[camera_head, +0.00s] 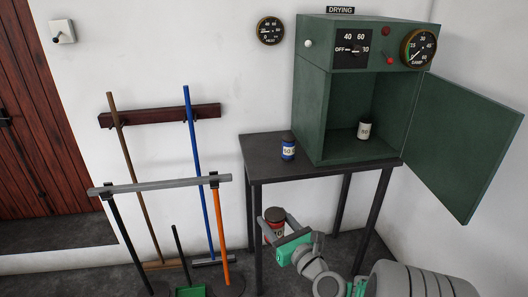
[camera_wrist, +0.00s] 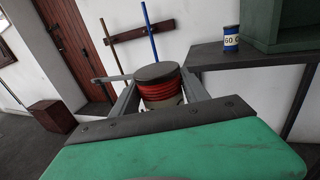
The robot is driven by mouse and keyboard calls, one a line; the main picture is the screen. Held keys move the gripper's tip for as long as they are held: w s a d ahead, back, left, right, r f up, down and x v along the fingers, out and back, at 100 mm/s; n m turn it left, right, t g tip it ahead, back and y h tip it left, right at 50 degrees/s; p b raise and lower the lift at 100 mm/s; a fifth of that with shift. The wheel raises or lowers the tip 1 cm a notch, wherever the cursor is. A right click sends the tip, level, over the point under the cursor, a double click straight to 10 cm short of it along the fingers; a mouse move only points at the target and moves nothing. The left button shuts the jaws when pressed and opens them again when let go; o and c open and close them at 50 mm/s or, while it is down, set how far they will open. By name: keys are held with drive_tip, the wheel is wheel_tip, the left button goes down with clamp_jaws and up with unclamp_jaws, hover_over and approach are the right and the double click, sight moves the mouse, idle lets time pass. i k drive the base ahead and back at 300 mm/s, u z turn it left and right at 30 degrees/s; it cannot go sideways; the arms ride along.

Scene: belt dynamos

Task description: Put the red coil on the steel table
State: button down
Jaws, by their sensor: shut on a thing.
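The red coil (camera_head: 273,231) is a short upright cylinder with a dark cap, red winding and pale label. My gripper (camera_head: 275,222) is shut on it, with a finger on each side. In the wrist view the coil (camera_wrist: 159,91) sits between the fingers (camera_wrist: 160,92). The steel table (camera_head: 262,151) is dark with thin legs. Its top is above and behind the coil in the head view, and at the right in the wrist view (camera_wrist: 208,57). The coil is apart from the tabletop.
A blue coil (camera_head: 288,147) stands on the tabletop beside the green drying cabinet (camera_head: 312,105). The cabinet's door (camera_head: 463,150) hangs open to the right. Another coil (camera_head: 364,130) stands inside. The tabletop's left part is bare. Brooms on a rack (camera_head: 160,185) stand left.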

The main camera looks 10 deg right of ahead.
sight(268, 156)
drive_tip(key=u, duration=0.55)
drive_tip(key=i, duration=1.45)
drive_tip(key=u, duration=0.45)
